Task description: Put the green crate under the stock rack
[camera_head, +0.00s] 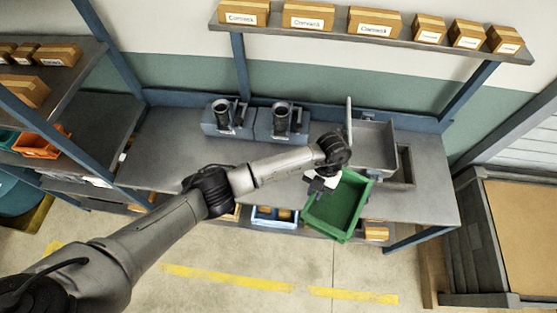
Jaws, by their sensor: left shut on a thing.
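The green crate (343,207) is in the middle right of the head view, at the front edge of the workbench. It looks empty and sits turned at an angle, with its open top facing up. My left gripper (318,186) is shut on the crate's left rim, and my wrist partly covers its upper left corner. I cannot tell whether the crate touches the bench. A rack with shelves (102,120) stands at the left, with boxes and bins on it. My right gripper is not in view.
Two dark grey machines (228,120) and a metal tray (375,145) stand on the workbench (430,190). A blue bin (273,218) is below the bench front. An orange bin (42,144) is on the left rack. Floor with yellow lines (225,278) is clear in front.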

